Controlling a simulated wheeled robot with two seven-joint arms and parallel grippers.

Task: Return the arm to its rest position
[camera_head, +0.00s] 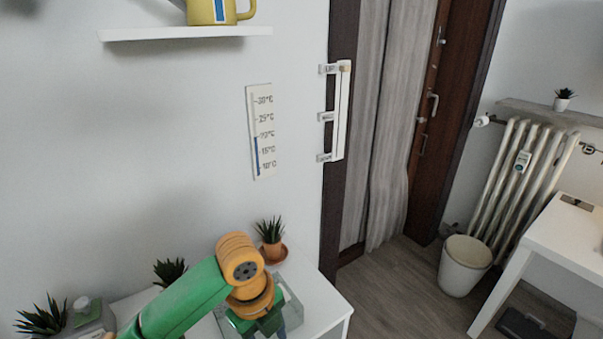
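My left arm, green with orange joints, reaches in from the lower left over a white desk (325,300). It bends downward at an orange joint. My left gripper (268,328) is at the bottom edge, low over or inside a clear, glass-like container (293,306) on the desk. Its fingertips are cut off or hidden, so I cannot tell whether it is open or holds anything. My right arm and gripper are not in view.
A potted plant (271,238) stands just behind my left wrist. More plants (170,272) (42,318) stand along the wall.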

